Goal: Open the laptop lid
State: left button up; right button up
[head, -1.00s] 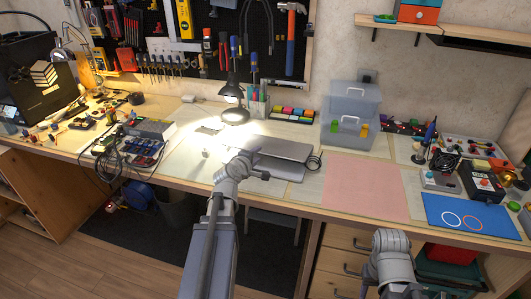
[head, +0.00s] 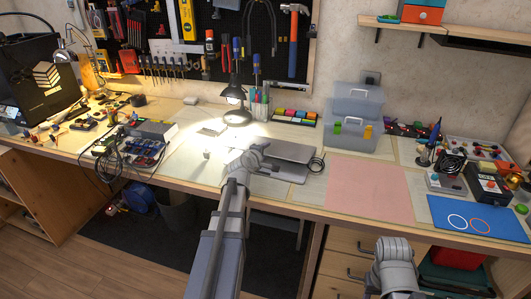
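The grey laptop (head: 290,151) lies on the workbench just right of the lit desk lamp. Its lid looks low and nearly flat; I cannot tell whether there is a gap under it. My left gripper (head: 261,150) is at the laptop's left side, over or against its edge. It is seen from behind, so its fingers and any contact with the lid are unclear. My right arm shows only in part at the bottom right, away from the laptop, and its gripper is not visible.
The desk lamp (head: 236,115) and a pen holder (head: 259,108) stand behind the laptop. A pink mat (head: 368,186) farther right is bare. Clear plastic boxes (head: 352,105) stand behind the mat.

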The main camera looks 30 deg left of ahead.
pick_arm(q)
grip_shut()
dwell(1.4)
